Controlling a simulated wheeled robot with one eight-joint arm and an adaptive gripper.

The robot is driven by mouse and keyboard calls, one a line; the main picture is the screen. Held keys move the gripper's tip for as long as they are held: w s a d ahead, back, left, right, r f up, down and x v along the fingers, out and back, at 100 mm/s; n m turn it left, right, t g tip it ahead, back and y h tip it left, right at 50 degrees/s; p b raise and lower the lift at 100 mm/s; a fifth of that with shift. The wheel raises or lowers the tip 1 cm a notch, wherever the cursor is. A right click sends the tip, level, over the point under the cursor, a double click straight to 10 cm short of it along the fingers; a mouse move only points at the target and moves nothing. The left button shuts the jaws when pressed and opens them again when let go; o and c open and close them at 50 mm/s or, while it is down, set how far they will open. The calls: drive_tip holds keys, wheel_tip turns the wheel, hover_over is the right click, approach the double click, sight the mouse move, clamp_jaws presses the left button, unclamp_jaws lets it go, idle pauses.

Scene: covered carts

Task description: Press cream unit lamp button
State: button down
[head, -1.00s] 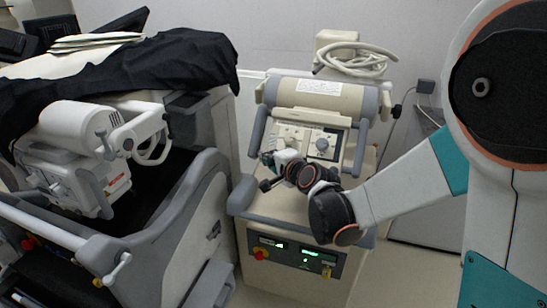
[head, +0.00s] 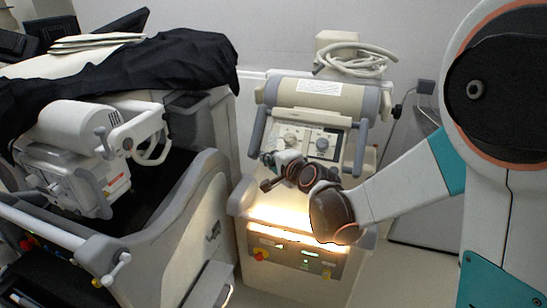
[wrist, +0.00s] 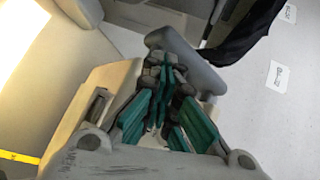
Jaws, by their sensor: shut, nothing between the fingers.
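The cream unit (head: 318,95) stands in the middle of the head view, with a grey-handled head and a panel of dials (head: 322,143). Warm light shines on the deck (head: 285,213) below the head. My gripper (head: 268,160) is in front of the lower left of the head, close to the panel's left edge. In the wrist view, its teal fingers (wrist: 164,68) are closed together with nothing between them, in front of a cream and grey part of the unit. I cannot make out the lamp button, or whether the fingertips touch the unit.
A larger grey and white unit (head: 205,190) with a black cover (head: 185,60) stands at the left. A coiled pale cable (head: 355,62) lies on top behind the cream head. The deck's lower front has a panel with green displays (head: 305,253). Floor shows at the lower right.

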drive_tip(key=shift+s+a+r+p, duration=0.2)
drive_tip(key=shift+s+r+p, duration=0.2)
drive_tip(key=shift+s+r, duration=0.15)
drive_tip(key=shift+s+r, duration=0.1)
drive_tip(key=s+r+p, duration=0.1)
drive_tip(key=s+a+r+p, duration=0.1)
drive_tip(key=s+r, duration=0.1)
drive_tip(key=shift+s+a+r+p, duration=0.1)
drive_tip(key=shift+s+r+p, duration=0.05)
drive_tip(key=shift+p, duration=0.15)
idle(0.4)
idle(0.5)
